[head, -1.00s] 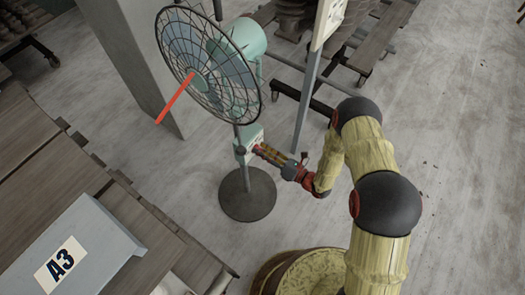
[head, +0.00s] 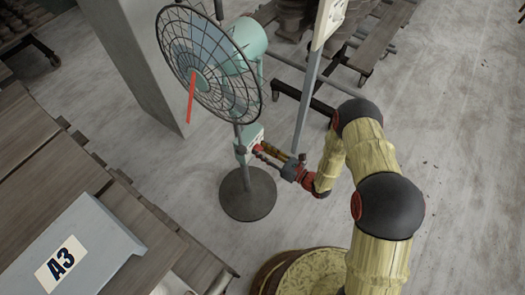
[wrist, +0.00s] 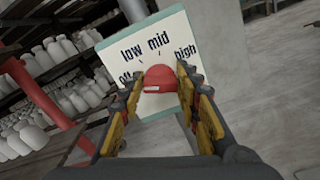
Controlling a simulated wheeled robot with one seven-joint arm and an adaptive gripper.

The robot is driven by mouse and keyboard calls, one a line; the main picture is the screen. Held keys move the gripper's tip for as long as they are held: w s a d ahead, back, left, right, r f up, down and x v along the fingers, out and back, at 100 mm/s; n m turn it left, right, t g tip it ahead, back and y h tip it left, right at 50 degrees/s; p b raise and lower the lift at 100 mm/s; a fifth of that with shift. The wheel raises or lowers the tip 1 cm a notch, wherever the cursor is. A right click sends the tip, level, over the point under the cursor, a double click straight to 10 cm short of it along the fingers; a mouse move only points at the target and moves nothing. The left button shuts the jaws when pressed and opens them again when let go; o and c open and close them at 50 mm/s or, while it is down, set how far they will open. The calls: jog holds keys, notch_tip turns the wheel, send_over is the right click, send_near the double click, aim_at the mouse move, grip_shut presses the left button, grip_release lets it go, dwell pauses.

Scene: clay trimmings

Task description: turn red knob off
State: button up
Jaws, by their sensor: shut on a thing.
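A standing fan (head: 208,62) with a teal motor housing carries a control box (head: 248,140) on its pole. In the wrist view the box's white face (wrist: 112,62) reads off, low, mid and high, with "off" partly hidden by a finger. The red knob (wrist: 160,76) sits on that face, and a pale mark shows near its lower left edge. My gripper (wrist: 159,76) is shut on the knob, one finger on each side. In the head view my gripper (head: 260,148) reaches the box from the right. A red ribbon (head: 191,96) hangs almost straight down from the fan's grille.
A wooden table (head: 60,160) with a grey box labelled A3 (head: 85,245) stands at left. A grey pillar (head: 140,65) is behind the fan. A signpost (head: 305,105) stands close right of the box. A round barrel (head: 315,275) is below my arm.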

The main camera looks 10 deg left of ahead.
jog(key=o, duration=1.2)
jog(key=shift+c, duration=0.2)
jog(key=shift+d, duration=0.15)
jog(key=v, duration=1.1)
jog(key=shift+s+d, duration=0.15)
jog(key=shift+d, duration=0.2)
jog(key=shift+f, duration=0.1)
